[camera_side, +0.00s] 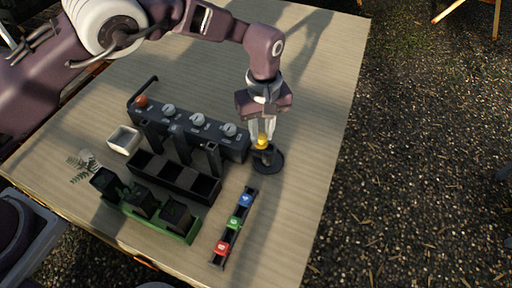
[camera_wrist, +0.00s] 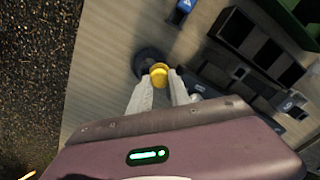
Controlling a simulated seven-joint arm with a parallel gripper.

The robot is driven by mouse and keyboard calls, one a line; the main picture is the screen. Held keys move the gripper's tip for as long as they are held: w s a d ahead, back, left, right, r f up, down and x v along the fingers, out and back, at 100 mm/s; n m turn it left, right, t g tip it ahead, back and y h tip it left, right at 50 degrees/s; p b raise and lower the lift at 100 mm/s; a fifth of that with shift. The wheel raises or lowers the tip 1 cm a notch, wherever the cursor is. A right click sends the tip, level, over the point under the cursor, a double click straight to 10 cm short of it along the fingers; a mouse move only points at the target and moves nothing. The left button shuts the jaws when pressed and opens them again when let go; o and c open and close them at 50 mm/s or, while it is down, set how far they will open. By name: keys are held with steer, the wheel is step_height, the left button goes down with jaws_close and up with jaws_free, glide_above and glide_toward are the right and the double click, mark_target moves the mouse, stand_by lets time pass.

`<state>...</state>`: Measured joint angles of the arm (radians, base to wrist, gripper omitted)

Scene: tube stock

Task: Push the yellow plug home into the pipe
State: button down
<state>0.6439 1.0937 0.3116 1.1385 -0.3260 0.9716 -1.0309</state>
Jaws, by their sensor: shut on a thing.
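The yellow plug (camera_side: 262,142) is between the fingertips of my gripper (camera_side: 262,134), which is shut on it. It also shows in the wrist view (camera_wrist: 158,73), where the fingers (camera_wrist: 160,88) come up on both sides of it. The pipe (camera_side: 266,156) is a short dark upright piece on a round dark base (camera_side: 275,167), directly below the plug. In the wrist view the dark base ring (camera_wrist: 141,59) shows behind the plug. Whether the plug sits inside the pipe's mouth or just above it, I cannot tell.
A dark panel with knobs (camera_side: 183,122) stands just left of my gripper. A black divided bin (camera_side: 203,198), a green rack (camera_side: 150,222), a small white dish (camera_side: 124,139) and a strip of coloured blocks (camera_side: 233,227) lie left and nearer. The table (camera_side: 325,95) is clear to the right.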

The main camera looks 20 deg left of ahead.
steer(key=shift+w+d+f+m, duration=0.2)
steer(key=shift+w+f+m, duration=0.4)
steer(key=shift+m, duration=0.55)
steer(key=shift+w+d+f+m, duration=0.3)
steer(key=shift+f+m, duration=0.5)
steer(key=shift+m, duration=0.4)
steer(key=shift+w+d+f+m, duration=0.15)
steer(key=shift+w+f+m, duration=0.5)
steer(key=shift+m, duration=0.5)
steer(key=shift+s+f, duration=0.1)
steer(key=shift+f, duration=0.15)
steer(key=c, duration=1.1)
jaws_free()
steer(key=shift+c, duration=0.2)
step_height(320, 180, up, 7)
